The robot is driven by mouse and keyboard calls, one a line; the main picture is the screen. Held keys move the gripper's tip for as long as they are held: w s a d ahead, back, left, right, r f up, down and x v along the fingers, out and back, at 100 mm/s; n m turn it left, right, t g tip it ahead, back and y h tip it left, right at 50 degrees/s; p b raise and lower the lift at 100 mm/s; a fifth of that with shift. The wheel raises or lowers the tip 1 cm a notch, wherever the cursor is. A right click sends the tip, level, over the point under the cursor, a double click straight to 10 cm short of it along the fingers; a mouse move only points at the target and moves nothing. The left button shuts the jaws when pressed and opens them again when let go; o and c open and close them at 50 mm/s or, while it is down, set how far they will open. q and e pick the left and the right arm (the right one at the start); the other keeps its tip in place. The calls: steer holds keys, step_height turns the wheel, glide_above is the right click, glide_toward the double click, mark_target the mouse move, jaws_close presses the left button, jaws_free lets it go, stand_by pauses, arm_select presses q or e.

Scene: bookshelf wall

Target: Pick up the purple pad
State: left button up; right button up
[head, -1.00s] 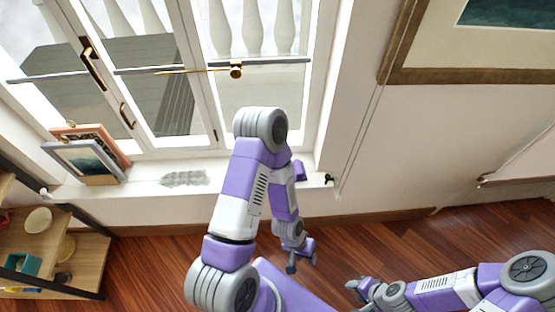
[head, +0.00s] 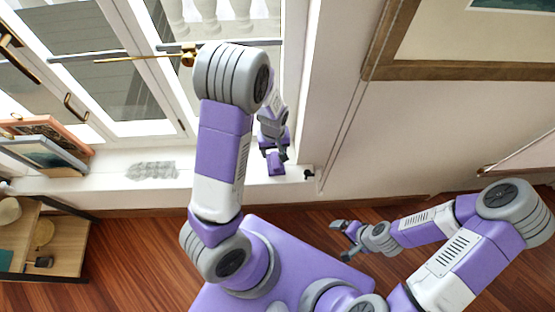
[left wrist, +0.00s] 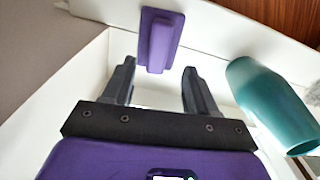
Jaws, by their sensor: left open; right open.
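The purple pad (left wrist: 160,38) shows at the top middle of the left wrist view, a flat plate with a raised block, against a white surface. My left gripper (left wrist: 159,66) is open. In that view the pad's near end lies between the two fingertips, with gaps on both sides; I cannot tell how far beyond them it is. My right gripper (head: 341,238) is open and empty above the floor.
A teal vase (left wrist: 272,103) lies close to the right finger in the left wrist view. Framed pictures (head: 45,145) lean at the left of the white sill (head: 215,178). A wooden shelf (head: 60,255) stands at lower left. Wooden floor (head: 150,250) is open.

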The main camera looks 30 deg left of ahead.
mark_target(275, 158)
arm_select(q)
steer(key=shift+s+f, duration=0.1)
steer(key=shift+f, duration=0.35)
steer(key=f+b, duration=0.1)
steer(key=f, duration=0.2)
steer(key=f+b, duration=0.1)
steer(key=shift+d+f+b, duration=0.25)
steer(key=shift+f+b, duration=0.05)
steer(key=shift+f, duration=0.05)
steer(key=shift+r, duration=0.1)
steer(key=c, duration=1.1)
steer(key=shift+o, duration=0.2)
steer(key=shift+r, duration=0.1)
step_height(275, 158, up, 10)
steer(key=p, duration=0.4)
